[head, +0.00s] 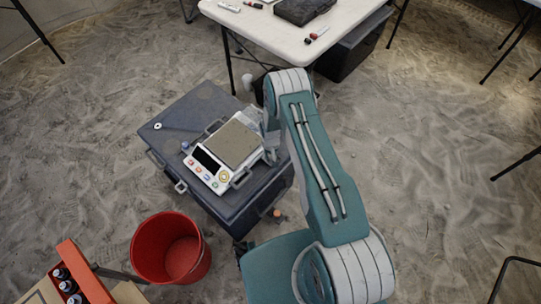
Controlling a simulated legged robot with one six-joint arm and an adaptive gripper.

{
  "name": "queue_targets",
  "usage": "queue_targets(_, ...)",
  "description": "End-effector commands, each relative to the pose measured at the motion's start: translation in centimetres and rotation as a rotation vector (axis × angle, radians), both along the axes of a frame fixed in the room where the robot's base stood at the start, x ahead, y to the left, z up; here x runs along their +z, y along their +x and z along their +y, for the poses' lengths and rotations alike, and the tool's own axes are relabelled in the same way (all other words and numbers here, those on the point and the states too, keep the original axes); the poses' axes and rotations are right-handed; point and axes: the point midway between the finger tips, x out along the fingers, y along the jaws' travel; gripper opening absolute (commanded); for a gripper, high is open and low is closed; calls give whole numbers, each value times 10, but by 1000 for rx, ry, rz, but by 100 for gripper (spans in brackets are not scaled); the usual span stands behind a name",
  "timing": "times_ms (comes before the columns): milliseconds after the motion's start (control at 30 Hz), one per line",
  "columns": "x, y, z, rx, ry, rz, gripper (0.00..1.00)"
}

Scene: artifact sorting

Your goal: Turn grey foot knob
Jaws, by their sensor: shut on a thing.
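A white bench scale (207,170) with a grey-brown weighing plate (233,144) stands on a dark blue case (180,117). Its front panel has a dark display and several coloured buttons. The jaws and that knob are mostly hidden behind my arm.
A red bucket (170,247) stands on the sandy floor left of my base. A wooden box with an orange part (86,272) is at bottom left. A white table (250,22) with markers and a black case stands at the top. Open floor lies right of my arm.

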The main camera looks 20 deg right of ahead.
Motion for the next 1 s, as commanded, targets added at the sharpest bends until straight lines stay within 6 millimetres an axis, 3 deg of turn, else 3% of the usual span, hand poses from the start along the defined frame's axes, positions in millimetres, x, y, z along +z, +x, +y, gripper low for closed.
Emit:
queue_targets(300, 0, 2, 1, 2, 0, -5, 0)
queue_targets(333, 0, 2, 1, 2, 0, -5, 38)
queue_targets(400, 0, 2, 1, 2, 0, -5, 68)
queue_targets(800, 2, 1, 0, 1, 0, -3, 68)
queue_targets(1000, 26, 2, 0, 1, 0, -5, 68)
